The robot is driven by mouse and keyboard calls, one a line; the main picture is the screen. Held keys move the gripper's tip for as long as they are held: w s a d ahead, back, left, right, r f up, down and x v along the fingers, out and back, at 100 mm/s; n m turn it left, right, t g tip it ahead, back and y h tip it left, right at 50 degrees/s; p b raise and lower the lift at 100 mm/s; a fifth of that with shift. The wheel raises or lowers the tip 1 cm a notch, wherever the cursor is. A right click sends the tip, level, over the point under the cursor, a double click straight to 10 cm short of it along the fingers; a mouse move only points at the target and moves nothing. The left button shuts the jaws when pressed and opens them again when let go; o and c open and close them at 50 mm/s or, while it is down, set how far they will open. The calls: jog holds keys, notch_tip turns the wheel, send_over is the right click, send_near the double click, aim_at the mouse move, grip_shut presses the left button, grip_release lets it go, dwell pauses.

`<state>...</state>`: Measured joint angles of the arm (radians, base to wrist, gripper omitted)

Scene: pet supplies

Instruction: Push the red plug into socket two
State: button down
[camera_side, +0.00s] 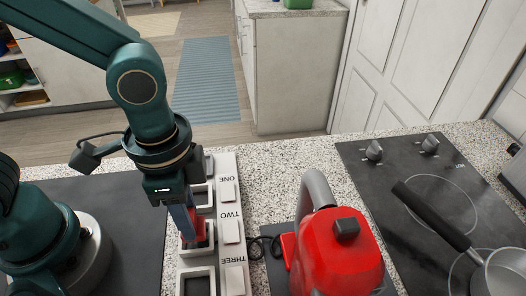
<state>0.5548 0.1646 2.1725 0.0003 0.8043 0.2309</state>
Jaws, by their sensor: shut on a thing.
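The white power strip (241,250) lies on the counter, with labels ONE, TWO and THREE and a switch beside each. My gripper (190,236) points down over the strip and is shut on the red plug (200,238). The plug is at the square socket beside the TWO label (230,215). My fingers hide part of the plug and socket. I cannot tell how deep the plug sits.
A red kettle (335,258) with a grey handle stands right of the strip, with a black cord (262,243) between them. A black cooktop (390,185) with a pan (498,272) is farther right. Speckled counter (275,190) behind the kettle is clear.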

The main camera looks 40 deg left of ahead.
jog(key=shift+f, duration=1.4)
jog(key=shift+c, duration=2.1)
grip_release()
jog(key=shift+w+r, duration=0.1)
jog(key=shift+r, duration=2.35)
jog(key=a+r+n+t, duration=0.5)
jog(key=a+r+n, duration=0.2)
jog(key=a+n, duration=0.2)
jog(key=shift+s+a+t, duration=0.3)
jog(key=shift+a, duration=0.6)
